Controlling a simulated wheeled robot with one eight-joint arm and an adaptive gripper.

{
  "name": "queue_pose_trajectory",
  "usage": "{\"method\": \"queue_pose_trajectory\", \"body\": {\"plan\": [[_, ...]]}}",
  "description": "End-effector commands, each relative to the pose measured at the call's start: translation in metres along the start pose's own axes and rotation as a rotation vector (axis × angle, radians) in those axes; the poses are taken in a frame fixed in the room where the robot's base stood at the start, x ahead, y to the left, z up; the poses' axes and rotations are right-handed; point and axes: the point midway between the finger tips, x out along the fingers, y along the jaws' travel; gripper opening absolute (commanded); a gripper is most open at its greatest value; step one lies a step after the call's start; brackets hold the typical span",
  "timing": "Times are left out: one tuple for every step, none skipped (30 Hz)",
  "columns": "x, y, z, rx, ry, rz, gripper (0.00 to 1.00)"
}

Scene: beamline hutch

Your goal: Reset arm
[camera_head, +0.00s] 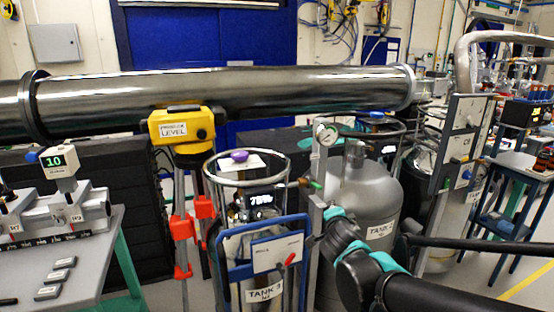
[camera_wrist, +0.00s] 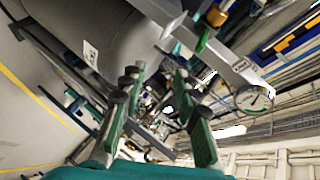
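My arm, black with teal bands, enters the head view from the lower right and reaches toward the grey tank (camera_head: 362,195). My gripper is not clearly visible there. In the wrist view, my gripper (camera_wrist: 157,92) shows two green fingers with dark joints, spread apart with a gap between them. I see nothing held between the fingers. The wrist view is strongly tilted, and the grey tank (camera_wrist: 115,40) fills its upper left behind the fingers.
A blue-framed tank stand (camera_head: 262,240) with a ring top stands left of my arm. A pressure gauge (camera_head: 326,134) on a post is close by, also in the wrist view (camera_wrist: 255,97). A large metal pipe (camera_head: 220,92) crosses behind. A bench (camera_head: 95,262) stands left.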

Motion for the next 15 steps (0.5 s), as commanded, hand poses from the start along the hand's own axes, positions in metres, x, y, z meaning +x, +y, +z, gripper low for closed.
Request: {"method": "queue_pose_trajectory", "body": {"plan": [[0.003,0.012,-0.004,-0.064,0.007,0.049,0.31],[0.004,0.019,-0.005,-0.107,0.008,0.080,0.31],[0.005,0.030,-0.006,-0.164,0.004,0.121,0.31],[0.005,0.037,-0.007,-0.209,-0.003,0.150,0.31],[0.005,0.044,-0.007,-0.253,-0.012,0.180,0.31],[0.005,0.054,-0.007,-0.310,-0.028,0.219,0.31],[0.005,0.062,-0.007,-0.353,-0.043,0.248,0.31],[0.004,0.069,-0.006,-0.397,-0.061,0.276,0.31],[0.003,0.079,-0.004,-0.455,-0.089,0.310,0.31],[0.002,0.086,-0.003,-0.498,-0.112,0.335,0.31],[0.001,0.093,-0.001,-0.541,-0.138,0.359,0.31],[-0.001,0.102,0.002,-0.599,-0.176,0.388,0.31],[-0.003,0.108,0.004,-0.641,-0.208,0.407,0.31],[-0.004,0.114,0.007,-0.683,-0.241,0.423,0.31],[-0.007,0.123,0.010,-0.739,-0.288,0.444,0.31]]}}
